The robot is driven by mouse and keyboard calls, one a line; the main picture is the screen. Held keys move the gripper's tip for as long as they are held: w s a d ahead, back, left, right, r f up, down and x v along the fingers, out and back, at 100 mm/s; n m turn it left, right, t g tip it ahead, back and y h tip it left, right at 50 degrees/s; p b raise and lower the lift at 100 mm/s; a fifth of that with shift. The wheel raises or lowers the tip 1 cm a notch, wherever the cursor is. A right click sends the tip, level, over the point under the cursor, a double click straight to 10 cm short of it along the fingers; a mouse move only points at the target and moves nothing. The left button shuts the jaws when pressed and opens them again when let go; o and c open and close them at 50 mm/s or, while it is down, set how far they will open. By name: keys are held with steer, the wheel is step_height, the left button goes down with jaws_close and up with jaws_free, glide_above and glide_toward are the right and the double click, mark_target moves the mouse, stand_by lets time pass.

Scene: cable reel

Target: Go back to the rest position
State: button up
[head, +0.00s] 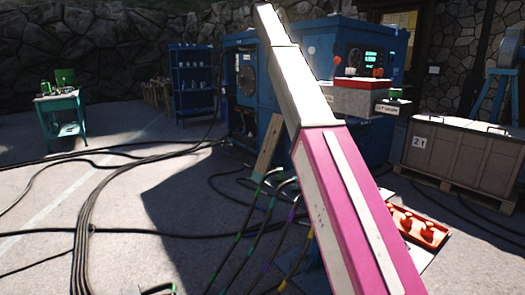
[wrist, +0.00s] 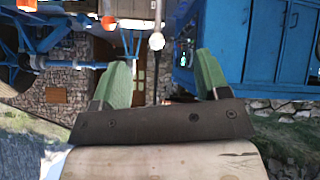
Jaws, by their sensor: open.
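My gripper (wrist: 160,72) shows in the wrist view, with two green fingers set wide apart on a dark bracket. It is open, and nothing is seen between the fingers. The wrist view is upside down, with the stone wall and a blue cabinet (wrist: 262,45) behind the fingers. In the head view my pink and white arm rises from the lower right to the top edge. My gripper cannot be made out there.
A blue machine (head: 320,50) stands behind my arm. Black cables (head: 95,205) cross the floor. A teal table (head: 58,105) and blue shelf (head: 192,80) stand at left.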

steer(key=s+d+f+n+g+y, duration=0.15)
steer(key=s+f, duration=0.25)
steer(key=f, duration=1.3)
steer(key=s+d+f+n+y, duration=0.1)
steer(key=s+d+f+n, duration=0.3)
steer(key=f, duration=1.4)
steer(key=s+d+f+m+g+y, duration=0.15)
steer(key=s+f, duration=0.35)
steer(key=f, duration=1.2)
steer(key=s+d+f+n+y, duration=0.1)
steer(key=s+f, duration=0.6)
steer(key=f, duration=0.3)
steer(key=s+d+f+n, duration=0.2)
steer(key=s+f, duration=0.6)
steer(key=f, duration=0.1)
steer(key=s+f+g+y, duration=0.1)
steer(key=s+f, duration=0.6)
steer(key=s, duration=0.3)
steer(key=s+f+g+y, duration=0.1)
steer(key=s+f, duration=0.6)
steer(key=s, duration=0.4)
steer(key=shift+s+d+n+g+y, duration=0.15)
steer(key=shift+d+n+g+y, duration=0.15)
steer(key=shift+d, duration=0.15)
